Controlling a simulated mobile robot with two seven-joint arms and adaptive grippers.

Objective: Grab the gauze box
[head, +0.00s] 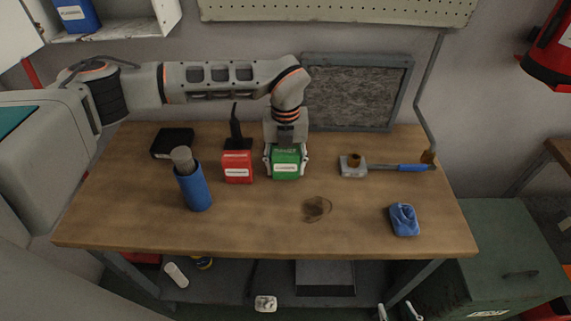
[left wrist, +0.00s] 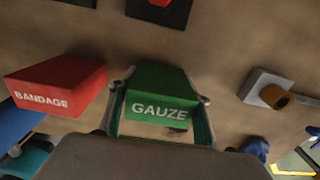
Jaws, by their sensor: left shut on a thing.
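The green gauze box (head: 286,162) stands on the wooden table near its middle; its "GAUZE" label reads clearly in the left wrist view (left wrist: 160,106). My left gripper (head: 286,160) comes down on it from above, with one finger on each side. In the left wrist view, the fingers (left wrist: 160,115) are shut on the box's left and right sides. The box looks upright and appears to be at table height; I cannot tell if it is lifted. My right gripper is not in view.
A red bandage box (head: 238,167) stands close on the left, with a blue bottle (head: 194,188) further left. A black case (head: 173,142) lies behind. The front middle of the table (head: 260,225) is clear.

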